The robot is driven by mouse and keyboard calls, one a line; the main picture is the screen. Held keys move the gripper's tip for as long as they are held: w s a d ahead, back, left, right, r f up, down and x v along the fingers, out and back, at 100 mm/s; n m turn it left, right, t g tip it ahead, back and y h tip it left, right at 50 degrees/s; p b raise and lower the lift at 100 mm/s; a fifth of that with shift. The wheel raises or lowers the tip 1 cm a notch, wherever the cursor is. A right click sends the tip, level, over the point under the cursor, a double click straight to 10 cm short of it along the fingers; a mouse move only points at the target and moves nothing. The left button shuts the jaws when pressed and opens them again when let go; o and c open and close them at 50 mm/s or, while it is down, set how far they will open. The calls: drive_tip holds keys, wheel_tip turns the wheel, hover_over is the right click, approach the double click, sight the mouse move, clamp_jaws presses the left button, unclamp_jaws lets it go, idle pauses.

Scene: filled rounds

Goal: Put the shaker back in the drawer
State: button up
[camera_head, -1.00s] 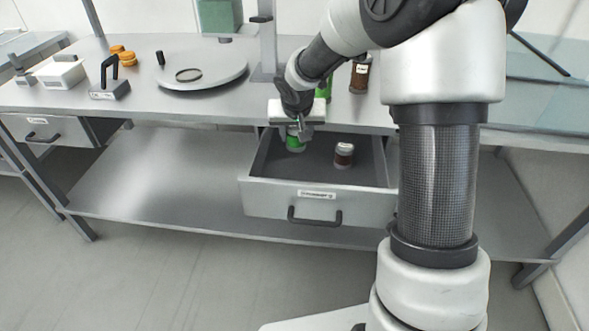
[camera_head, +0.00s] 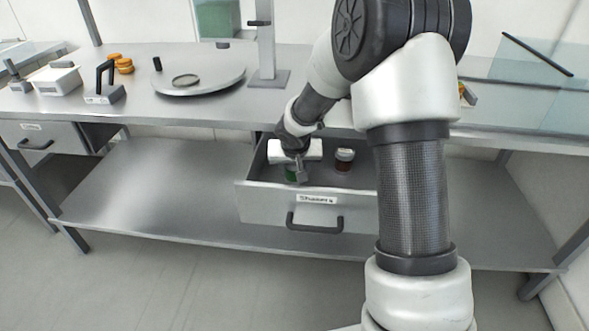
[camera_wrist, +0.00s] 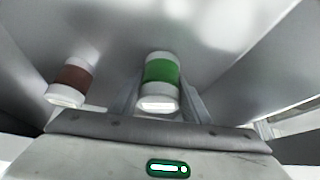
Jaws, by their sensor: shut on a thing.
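A white shaker with a green band (camera_wrist: 161,78) is between my gripper's fingers in the wrist view. In the head view only a small green part of the shaker (camera_head: 290,173) shows beside my gripper (camera_head: 297,174). My gripper is shut on it, low inside the open drawer (camera_head: 262,207), near its left side. I cannot tell whether the shaker touches the drawer floor. A second shaker with a brown-red band (camera_head: 344,160) stands in the drawer to the right; it shows at the left in the wrist view (camera_wrist: 73,80).
The drawer's front has a dark handle (camera_head: 315,222). The worktop above it carries a round plate (camera_head: 200,84), a dark-handled block (camera_head: 104,95) and orange buns (camera_head: 121,64). My arm hides the drawer's right end. A lower shelf (camera_head: 150,190) is bare.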

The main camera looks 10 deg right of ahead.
drive_tip(key=shift+f, duration=0.15)
drive_tip(key=o, duration=1.1)
